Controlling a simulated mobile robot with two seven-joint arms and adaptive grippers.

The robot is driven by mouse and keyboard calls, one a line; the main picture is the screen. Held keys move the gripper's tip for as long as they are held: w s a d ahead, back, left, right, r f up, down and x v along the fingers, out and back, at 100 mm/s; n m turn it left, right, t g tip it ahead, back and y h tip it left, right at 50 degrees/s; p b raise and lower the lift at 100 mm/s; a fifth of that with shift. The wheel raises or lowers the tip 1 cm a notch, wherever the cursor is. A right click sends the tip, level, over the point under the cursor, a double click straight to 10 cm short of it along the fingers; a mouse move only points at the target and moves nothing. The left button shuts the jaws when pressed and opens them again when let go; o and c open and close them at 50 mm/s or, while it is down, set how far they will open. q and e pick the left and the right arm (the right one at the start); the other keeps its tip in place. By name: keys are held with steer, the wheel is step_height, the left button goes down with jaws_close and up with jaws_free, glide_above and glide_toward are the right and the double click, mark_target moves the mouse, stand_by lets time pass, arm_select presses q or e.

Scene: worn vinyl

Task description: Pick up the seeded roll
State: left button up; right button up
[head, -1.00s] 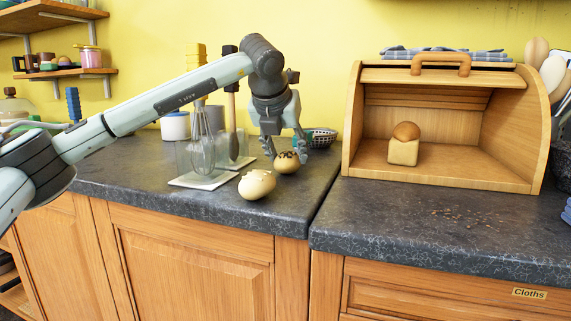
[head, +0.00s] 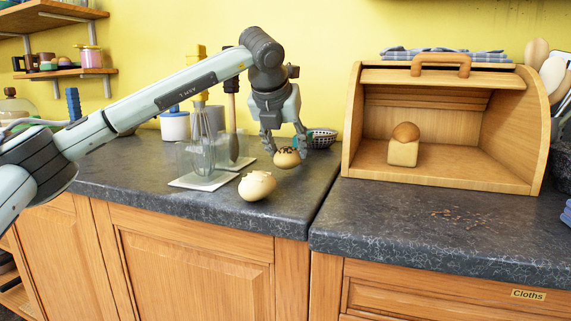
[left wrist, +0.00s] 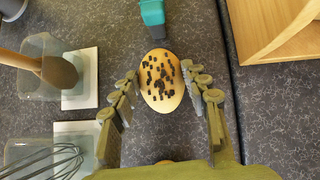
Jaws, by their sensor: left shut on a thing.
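The seeded roll (head: 287,158) is a small tan roll with dark seeds on top. It is between the fingers of my left gripper (head: 286,147), above the left counter. In the left wrist view the seeded roll (left wrist: 161,82) lies between the two finger rows of the left gripper (left wrist: 161,92), which is shut on it. Its underside is hidden. My right gripper is in neither view.
A plain roll (head: 257,186) sits in front on the counter. Clear holders with a whisk (head: 203,140) and a wooden spoon (head: 233,120) stand left. An open bread box (head: 440,175) with a loaf (head: 404,150) stands right.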

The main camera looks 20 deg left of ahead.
arm_select(q)
steer(key=shift+r, duration=0.15)
steer(key=shift+r+p, duration=1.6)
steer(key=shift+r, duration=1.25)
